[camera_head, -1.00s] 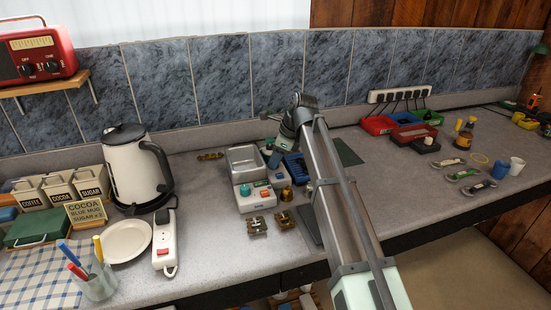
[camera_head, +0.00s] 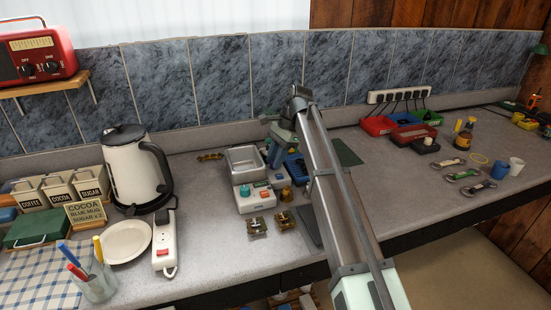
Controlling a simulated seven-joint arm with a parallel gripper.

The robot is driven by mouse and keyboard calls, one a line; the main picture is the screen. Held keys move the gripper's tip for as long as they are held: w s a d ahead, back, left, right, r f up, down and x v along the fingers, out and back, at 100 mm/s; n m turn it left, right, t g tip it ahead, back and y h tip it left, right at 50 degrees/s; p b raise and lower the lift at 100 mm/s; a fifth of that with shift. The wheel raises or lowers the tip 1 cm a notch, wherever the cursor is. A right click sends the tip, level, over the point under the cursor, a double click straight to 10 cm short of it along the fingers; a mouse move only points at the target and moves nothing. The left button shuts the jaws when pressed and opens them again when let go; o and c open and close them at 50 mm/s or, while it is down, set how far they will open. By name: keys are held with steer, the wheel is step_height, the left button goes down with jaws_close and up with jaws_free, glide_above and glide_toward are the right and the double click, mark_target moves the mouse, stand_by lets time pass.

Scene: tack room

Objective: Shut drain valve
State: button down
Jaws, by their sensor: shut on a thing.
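A small bench unit has an open grey metal tank (camera_head: 245,162) and a white control front (camera_head: 246,200) with a teal knob (camera_head: 244,190) and a red button. My gripper (camera_head: 270,150) reaches down at the right side of the tank, tilted, with my arm coming in from the lower right. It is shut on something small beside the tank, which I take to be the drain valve. The valve and the contact are hidden by the gripper at this distance, so its handle angle cannot be told.
A blue rack (camera_head: 295,167) stands close right of the gripper. An orange-brown knob or pot (camera_head: 286,194) and two small brass-coloured pieces (camera_head: 257,226) lie in front. A white kettle (camera_head: 137,170) and power strip (camera_head: 165,243) stand left.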

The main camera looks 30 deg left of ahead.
steer(key=shift+w+n+h, duration=0.15)
steer(key=shift+n+h, duration=0.15)
steer(key=shift+n, duration=0.6)
steer(key=c, duration=1.1)
jaws_free()
steer(key=shift+c, duration=0.2)
steer(key=shift+r, duration=0.1)
steer(key=shift+w+r, duration=0.15)
steer(key=shift+r, duration=0.15)
steer(key=w+d, duration=0.1)
steer(key=w, duration=0.2)
steer(key=w+d, duration=0.2)
steer(key=w, duration=0.2)
steer(key=w+d, duration=0.2)
steer(key=w, duration=0.2)
steer(key=shift+r, duration=0.1)
